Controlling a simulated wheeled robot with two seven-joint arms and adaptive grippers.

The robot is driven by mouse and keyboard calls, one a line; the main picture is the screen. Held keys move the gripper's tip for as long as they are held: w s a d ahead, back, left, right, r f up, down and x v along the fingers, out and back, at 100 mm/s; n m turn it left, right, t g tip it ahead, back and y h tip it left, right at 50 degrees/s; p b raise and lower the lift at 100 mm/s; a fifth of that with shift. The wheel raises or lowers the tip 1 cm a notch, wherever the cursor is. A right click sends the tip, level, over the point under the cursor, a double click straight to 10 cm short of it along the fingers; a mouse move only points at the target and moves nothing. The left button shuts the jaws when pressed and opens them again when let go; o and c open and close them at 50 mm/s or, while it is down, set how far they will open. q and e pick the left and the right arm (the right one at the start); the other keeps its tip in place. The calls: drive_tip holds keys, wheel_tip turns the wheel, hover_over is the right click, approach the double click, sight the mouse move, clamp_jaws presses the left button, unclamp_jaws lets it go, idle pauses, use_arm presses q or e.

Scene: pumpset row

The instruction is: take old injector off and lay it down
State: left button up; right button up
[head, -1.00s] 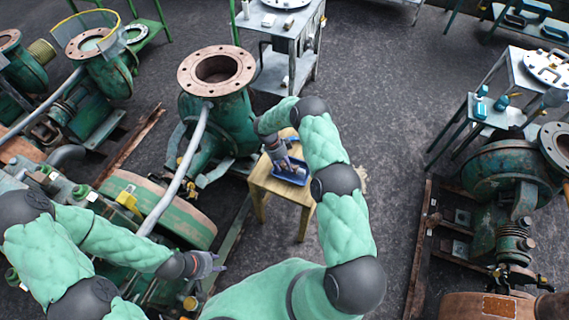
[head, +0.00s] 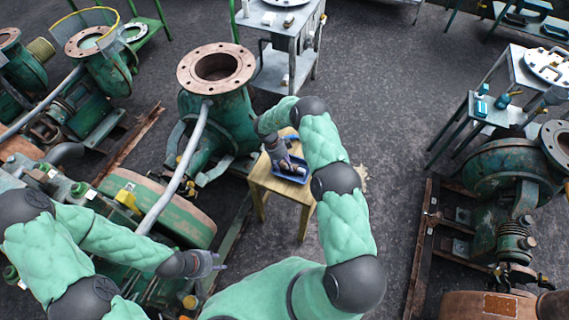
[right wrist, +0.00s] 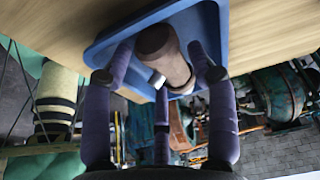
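The old injector (right wrist: 172,58), a brownish cylinder with a tan end and a small white stub, lies in a blue tray (right wrist: 104,54) in the right wrist view. The tray also shows in the head view (head: 294,177), on a small wooden table. My right gripper (right wrist: 160,70) is at the tray, its purple fingers spread apart around the injector with gaps beside it. In the head view my right gripper (head: 284,160) hides most of the injector. My left gripper (head: 222,262) hangs over the green machinery at lower left, seemingly empty; its finger opening is too small to judge.
The wooden table (head: 262,178) stands beside a green pump with a rusty flange (head: 216,68). A grey pipe (head: 182,172) runs down from the pump toward my left arm. A grey metal cart (head: 285,50) stands behind. Floor right of the table is clear.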

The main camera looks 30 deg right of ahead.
idle(0.3)
drive_tip(key=v, duration=1.2)
drive_tip(key=shift+s+d, duration=0.1)
idle(0.8)
